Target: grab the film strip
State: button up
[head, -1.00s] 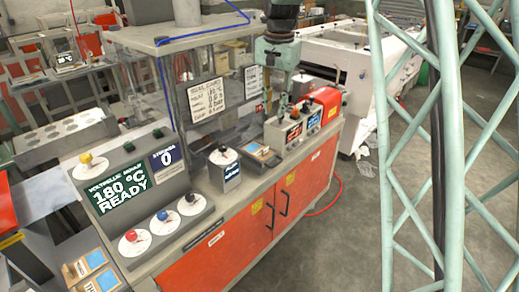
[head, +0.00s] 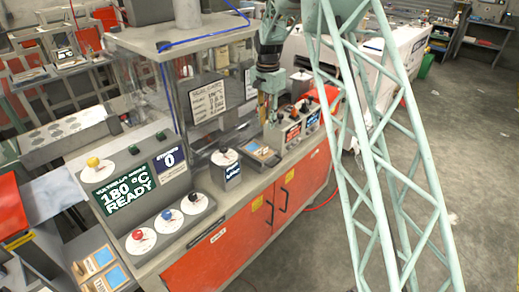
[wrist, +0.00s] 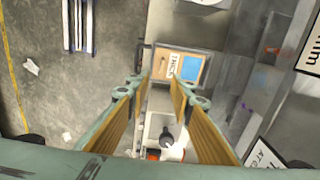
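A small tan board (wrist: 180,66) with a blue square patch (wrist: 191,68) and a label reading THICK lies in a grey tray on the bench, beyond my fingertips in the wrist view. In the head view the same board (head: 262,153) lies on the bench top left of the control boxes. The blue patch may be the film strip; I cannot tell. My gripper (wrist: 157,82) is open and empty, with tan-padded fingers apart above the bench. In the head view my gripper (head: 269,95) hangs above the bench, near the control boxes.
Control boxes with knobs (head: 296,130) stand right of the board. A dial block (head: 225,166) stands left of it. A clear-walled machine (head: 190,90) rises behind. Two similar boards (head: 92,262) lie at lower left. Floor on the right is clear.

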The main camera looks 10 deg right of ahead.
aim_at(265, 148)
jog(key=shift+w+f, duration=0.5)
jog(key=shift+f, duration=0.25)
jog(key=shift+f+p, duration=0.45)
jog(key=shift+f, duration=3.85)
jog(key=shift+s+a+f, duration=0.1)
jog(key=shift+f, duration=0.5)
jog(key=shift+s+a+f, duration=0.1)
jog(key=shift+f, duration=0.45)
jog(key=shift+f+p, duration=0.45)
jog(key=shift+f, duration=1)
jog(key=shift+c, duration=0.9)
